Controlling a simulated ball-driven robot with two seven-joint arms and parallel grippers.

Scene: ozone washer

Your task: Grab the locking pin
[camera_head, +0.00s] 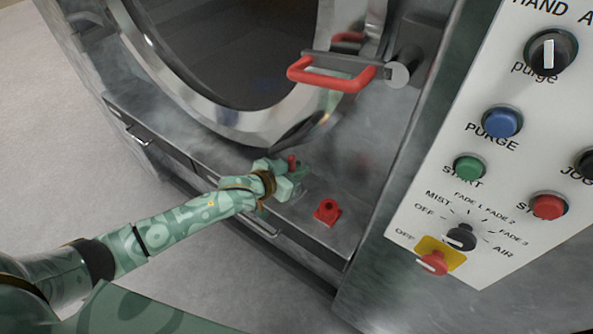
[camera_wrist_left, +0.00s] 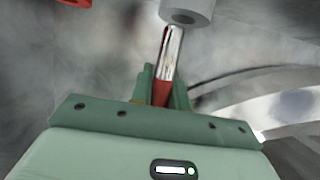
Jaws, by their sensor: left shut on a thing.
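The locking pin shows in the left wrist view (camera_wrist_left: 169,58) as a shiny metal rod with a red lower part. My left gripper is shut on the red part, between its two green fingers (camera_wrist_left: 162,88). The rod points up and away from the fingers, its far end close to a grey cylinder (camera_wrist_left: 188,10); I cannot tell whether they touch. In the head view my left gripper (camera_head: 289,176) is low in front of the washer, over the ledge below the round door. A small red piece (camera_head: 292,160) shows at its fingers. My right gripper is not in view.
A red holder (camera_head: 327,211) sits on the metal ledge (camera_head: 345,240), right of my left gripper. Above are the round door (camera_head: 225,118) and a red handle (camera_head: 340,82). The control panel (camera_head: 430,190) with buttons and dials stands at right. Open floor (camera_head: 60,150) lies at left.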

